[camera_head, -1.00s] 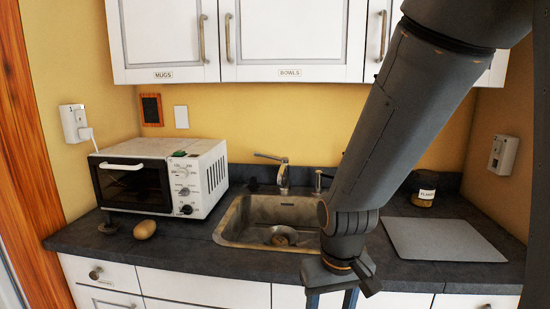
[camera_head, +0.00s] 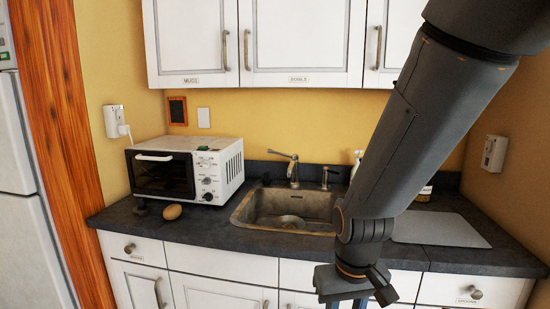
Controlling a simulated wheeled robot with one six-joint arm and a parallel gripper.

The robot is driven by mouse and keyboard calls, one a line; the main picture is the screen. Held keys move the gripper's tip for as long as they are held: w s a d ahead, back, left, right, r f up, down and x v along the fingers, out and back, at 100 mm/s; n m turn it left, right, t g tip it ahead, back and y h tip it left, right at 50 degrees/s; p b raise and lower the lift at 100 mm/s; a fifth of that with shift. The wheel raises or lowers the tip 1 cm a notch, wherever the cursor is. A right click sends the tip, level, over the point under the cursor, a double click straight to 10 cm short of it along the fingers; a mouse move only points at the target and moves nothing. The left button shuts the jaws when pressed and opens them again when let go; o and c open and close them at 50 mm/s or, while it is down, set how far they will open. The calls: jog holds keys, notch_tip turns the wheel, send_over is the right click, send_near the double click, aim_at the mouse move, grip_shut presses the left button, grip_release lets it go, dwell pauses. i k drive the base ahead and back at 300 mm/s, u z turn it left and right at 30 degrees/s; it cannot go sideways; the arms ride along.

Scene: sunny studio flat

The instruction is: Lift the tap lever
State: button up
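The metal tap (camera_head: 294,172) stands at the back rim of the sink (camera_head: 240,212). A thin arm (camera_head: 279,154) points up and left from its top; I cannot tell for sure whether this is the lever or the spout. My gripper (camera_head: 347,303) hangs at the bottom edge of the picture, right of the tap and nearer to me, in front of the counter's front edge. Its two fingers stand apart with nothing seen between them; their tips are cut off. Nothing touches the tap.
A white toaster oven (camera_head: 222,160) and a potato-like item (camera_head: 172,211) are left of the sink. A short metal fitting (camera_head: 327,174) stands right of the tap. A grey board (camera_head: 440,229) lies at right. Upper cabinets (camera_head: 300,45) hang above; a fridge (camera_head: 30,200) is far left.

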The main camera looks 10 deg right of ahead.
aim_at(294, 156)
jog(key=u, duration=1.3)
jog(key=i, duration=0.95)
jog(key=z, duration=1.35)
